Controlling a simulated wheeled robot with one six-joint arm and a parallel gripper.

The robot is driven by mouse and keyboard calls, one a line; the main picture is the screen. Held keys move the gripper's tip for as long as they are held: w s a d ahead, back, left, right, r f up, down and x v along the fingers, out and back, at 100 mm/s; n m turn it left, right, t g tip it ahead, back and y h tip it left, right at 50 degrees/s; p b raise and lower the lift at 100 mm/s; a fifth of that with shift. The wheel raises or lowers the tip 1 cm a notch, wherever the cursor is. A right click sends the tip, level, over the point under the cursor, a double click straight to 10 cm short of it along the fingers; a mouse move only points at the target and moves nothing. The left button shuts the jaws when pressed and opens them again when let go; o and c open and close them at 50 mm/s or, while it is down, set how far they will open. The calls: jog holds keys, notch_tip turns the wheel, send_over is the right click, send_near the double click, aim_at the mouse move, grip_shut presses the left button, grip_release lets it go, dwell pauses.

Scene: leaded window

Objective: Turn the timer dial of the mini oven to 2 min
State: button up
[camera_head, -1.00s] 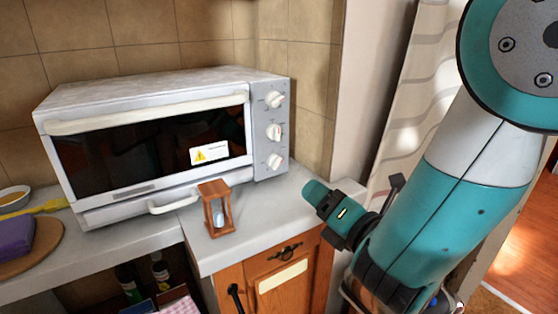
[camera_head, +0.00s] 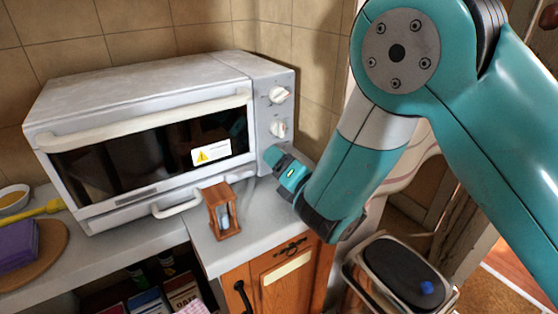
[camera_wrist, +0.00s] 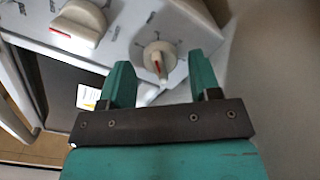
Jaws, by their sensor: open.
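The white mini oven (camera_head: 140,95) stands on the counter with a column of dials at its right end. The top dial (camera_head: 279,94) and middle dial (camera_head: 277,128) show in the head view; the lowest is hidden behind my gripper (camera_head: 272,158). In the wrist view my gripper (camera_wrist: 160,63) is open. A second dial (camera_wrist: 80,22) is at upper left. The dial lettering is too small to read.
A wooden hourglass (camera_head: 221,211) stands on the counter (camera_head: 195,230) close to my gripper, before the oven. A pedal bin (camera_head: 400,270) stands below my arm.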

jog(key=shift+f, duration=0.15)
jog(key=c, duration=0.9)
jog(key=shift+m, duration=0.5)
jog(key=o, duration=0.9)
